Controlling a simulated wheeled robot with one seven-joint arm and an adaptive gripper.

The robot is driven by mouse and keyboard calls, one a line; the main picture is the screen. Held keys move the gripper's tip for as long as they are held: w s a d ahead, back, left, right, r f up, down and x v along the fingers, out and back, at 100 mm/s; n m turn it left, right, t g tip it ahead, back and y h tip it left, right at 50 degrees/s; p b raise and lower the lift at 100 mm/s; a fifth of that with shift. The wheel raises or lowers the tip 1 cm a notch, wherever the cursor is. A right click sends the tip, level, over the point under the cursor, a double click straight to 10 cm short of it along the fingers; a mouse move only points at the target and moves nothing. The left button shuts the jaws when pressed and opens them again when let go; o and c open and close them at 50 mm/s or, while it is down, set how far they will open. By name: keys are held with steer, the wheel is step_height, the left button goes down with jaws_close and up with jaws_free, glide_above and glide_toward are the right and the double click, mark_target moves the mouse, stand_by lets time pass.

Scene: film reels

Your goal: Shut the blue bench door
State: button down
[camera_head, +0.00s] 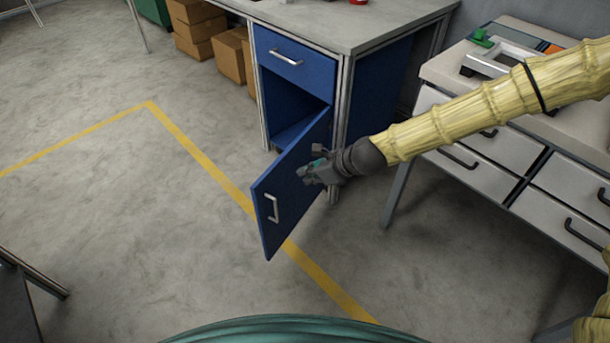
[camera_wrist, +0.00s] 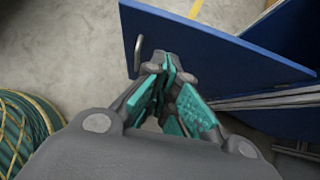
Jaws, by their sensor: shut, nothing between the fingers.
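The blue bench door (camera_head: 268,205) stands wide open, swung out from the blue cabinet under the grey bench, with a silver handle (camera_head: 273,208) near its free edge. The cabinet opening (camera_head: 290,110) is exposed below a closed blue drawer (camera_head: 292,62). My gripper (camera_head: 308,170) is shut and empty, by the right, outer side of the door, near its middle height. In the wrist view the door (camera_wrist: 215,45) fills the top beyond my fingers (camera_wrist: 168,85), with its handle (camera_wrist: 138,52) just left of the fingertips. I cannot tell whether the fingers touch the door.
A grey bench top (camera_head: 345,22) is above the cabinet. Cardboard boxes (camera_head: 197,35) stand under it at left. A white drawer unit (camera_head: 475,165) stands at right, below my arm. The floor left of the door is clear, with a yellow line (camera_head: 195,150).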

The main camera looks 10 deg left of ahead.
mark_target(272, 178)
steer(key=shift+w+a+f+b, duration=0.15)
steer(key=shift+w+a+f, duration=0.6)
steer(key=shift+a, duration=0.65)
steer(key=shift+w+a+f+b, duration=0.2)
steer(key=shift+w+a+f, duration=0.25)
steer(key=shift+a+f, duration=0.8)
steer(key=shift+w+a+f+b, duration=0.15)
steer(key=shift+w+a+f, duration=0.5)
steer(key=shift+a, duration=0.95)
